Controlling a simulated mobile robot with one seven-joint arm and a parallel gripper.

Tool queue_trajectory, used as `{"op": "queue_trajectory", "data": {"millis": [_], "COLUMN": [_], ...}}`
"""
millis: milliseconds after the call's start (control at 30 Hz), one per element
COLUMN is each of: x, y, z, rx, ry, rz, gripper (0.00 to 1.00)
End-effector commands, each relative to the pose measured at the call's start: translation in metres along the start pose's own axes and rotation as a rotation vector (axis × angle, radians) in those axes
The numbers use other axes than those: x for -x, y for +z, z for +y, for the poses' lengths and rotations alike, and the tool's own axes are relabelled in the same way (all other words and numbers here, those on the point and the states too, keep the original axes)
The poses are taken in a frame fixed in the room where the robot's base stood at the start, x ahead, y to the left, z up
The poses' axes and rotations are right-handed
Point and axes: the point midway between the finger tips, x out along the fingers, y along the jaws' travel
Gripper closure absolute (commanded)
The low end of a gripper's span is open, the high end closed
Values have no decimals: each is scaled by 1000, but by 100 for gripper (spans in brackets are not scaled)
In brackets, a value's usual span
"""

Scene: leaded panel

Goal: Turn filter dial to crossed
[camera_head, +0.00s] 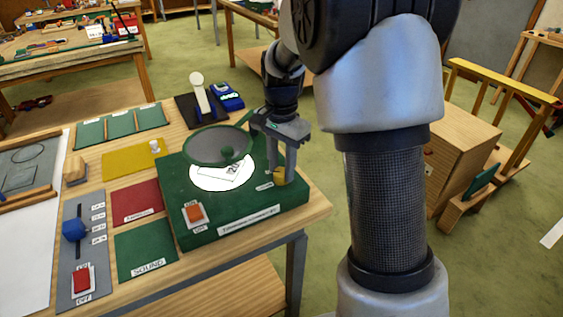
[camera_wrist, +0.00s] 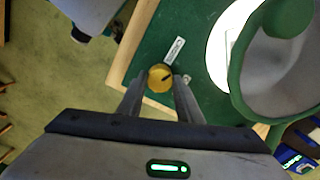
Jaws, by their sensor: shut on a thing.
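The filter dial (camera_head: 280,177) is a small yellow round knob on the right part of the green box (camera_head: 248,208). In the wrist view the dial (camera_wrist: 160,77) shows a dark pointer mark on its top, slanting toward the lower right. A small white label (camera_wrist: 174,50) lies beside it; its text is too small to read. My gripper (camera_head: 281,172) reaches down from above, with its fingers on either side of the dial. In the wrist view its fingertips (camera_wrist: 158,80) close on the dial. The dial's far side is partly hidden by the fingers in the head view.
A round framed filter disc (camera_head: 218,146) stands tilted over a lit white circle (camera_head: 222,178) next to the dial. An orange switch (camera_head: 193,213) is at the box's front left. Coloured mats and a blue-knobbed slider panel (camera_head: 72,260) lie left. The table edge is close on the right.

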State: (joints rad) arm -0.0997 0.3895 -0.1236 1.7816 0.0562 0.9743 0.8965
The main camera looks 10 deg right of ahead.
Motion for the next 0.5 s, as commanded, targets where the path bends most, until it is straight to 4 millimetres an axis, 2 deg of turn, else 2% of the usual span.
{"op": "queue_trajectory", "data": {"millis": [200,500], "x": [2,1], "y": [0,0], "z": [0,0], "rx": [164,307], "ry": [-2,-2], "rz": [0,1], "gripper": [90,90]}}
